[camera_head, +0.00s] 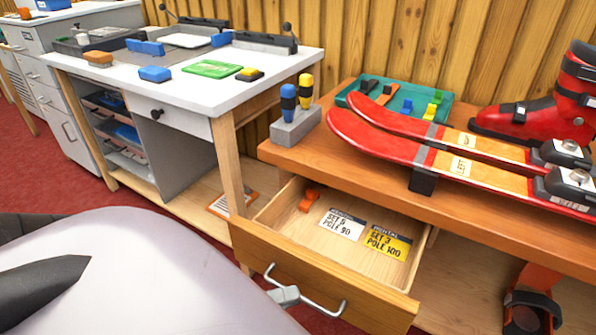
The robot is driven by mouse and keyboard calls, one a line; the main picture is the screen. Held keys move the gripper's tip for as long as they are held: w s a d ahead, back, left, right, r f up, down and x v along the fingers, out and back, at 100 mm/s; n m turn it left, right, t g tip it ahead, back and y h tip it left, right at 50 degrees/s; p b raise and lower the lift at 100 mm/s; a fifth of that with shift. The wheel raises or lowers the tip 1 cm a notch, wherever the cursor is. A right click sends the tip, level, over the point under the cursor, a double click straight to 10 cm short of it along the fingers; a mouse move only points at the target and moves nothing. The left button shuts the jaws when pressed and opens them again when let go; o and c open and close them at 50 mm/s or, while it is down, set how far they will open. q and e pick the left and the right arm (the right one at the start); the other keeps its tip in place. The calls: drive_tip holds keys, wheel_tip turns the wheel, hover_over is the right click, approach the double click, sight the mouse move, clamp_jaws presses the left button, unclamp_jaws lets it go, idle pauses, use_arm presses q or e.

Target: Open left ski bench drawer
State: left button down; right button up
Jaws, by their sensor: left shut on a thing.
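The left ski bench drawer (318,282) is pulled out from under the orange-brown ski bench top (300,150), and its inside is in view. Its metal bar handle (325,308) runs across the wooden front. My left gripper (287,296) is shut on the left part of this handle; my pale arm hides the area beside it. In the drawer lie a white card (342,224), a yellow card (387,241) and a small orange piece (309,199). My right gripper is not in view.
On the bench top are red skis (400,135), a red boot (560,110), a teal tray (440,112) and a grey block with two screwdrivers (295,127). A white workbench (190,90) with tools stands at left. A strap (530,312) hangs below right.

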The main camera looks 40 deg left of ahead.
use_arm(q)
drive_tip(key=shift+s+d, duration=0.2)
drive_tip(key=shift+s, duration=0.7)
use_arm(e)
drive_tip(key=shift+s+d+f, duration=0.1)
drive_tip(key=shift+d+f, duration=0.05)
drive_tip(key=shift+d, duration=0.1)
use_arm(q)
drive_tip(key=c, duration=1.2)
unclamp_jaws()
drive_tip(key=shift+o, duration=0.2)
drive_tip(key=r+v, duration=0.1)
drive_tip(key=v, duration=0.6)
drive_tip(key=shift+f+p, duration=0.3)
drive_tip(key=shift+f, duration=0.15)
